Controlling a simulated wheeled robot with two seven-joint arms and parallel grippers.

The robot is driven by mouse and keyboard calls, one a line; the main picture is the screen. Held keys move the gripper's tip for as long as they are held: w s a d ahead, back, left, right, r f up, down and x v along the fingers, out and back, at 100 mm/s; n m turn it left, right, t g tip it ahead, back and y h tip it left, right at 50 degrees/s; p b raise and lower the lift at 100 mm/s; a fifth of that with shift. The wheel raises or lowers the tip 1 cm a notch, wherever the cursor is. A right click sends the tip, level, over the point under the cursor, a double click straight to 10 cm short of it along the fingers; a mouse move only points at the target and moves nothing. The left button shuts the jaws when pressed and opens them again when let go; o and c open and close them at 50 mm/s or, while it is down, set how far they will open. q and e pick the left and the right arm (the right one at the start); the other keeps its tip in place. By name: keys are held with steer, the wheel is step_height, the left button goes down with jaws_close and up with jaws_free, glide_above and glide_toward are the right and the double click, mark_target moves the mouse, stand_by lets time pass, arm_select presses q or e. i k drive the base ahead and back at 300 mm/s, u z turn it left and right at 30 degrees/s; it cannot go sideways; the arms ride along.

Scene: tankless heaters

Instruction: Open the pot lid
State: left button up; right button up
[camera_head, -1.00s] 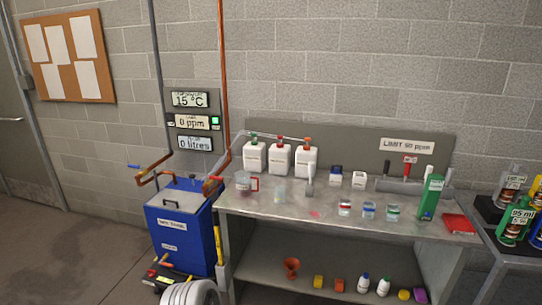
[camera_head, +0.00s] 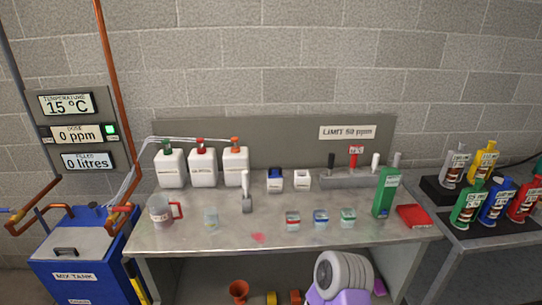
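I see nothing clearly labelled as a pot. The blue mix tank (camera_head: 100,285) stands at the lower left, with a flat grey lid (camera_head: 85,238) that lies shut on top. A dark handle (camera_head: 65,251) sits on that lid. Small jars stand on the bench: one red-banded (camera_head: 293,222), one blue-banded (camera_head: 320,217) and one green-banded (camera_head: 348,218). Whether they have lids is too small to tell. Neither of my grippers is in view.
Coloured bottles (camera_head: 497,200) stand on the right table. Copper pipes rise beside the tank. The bench's front strip is mostly clear.

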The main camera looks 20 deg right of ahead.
mark_target(273, 172)
steer(key=z, duration=0.7)
steer(key=i, duration=0.85)
steer(key=z, duration=0.9)
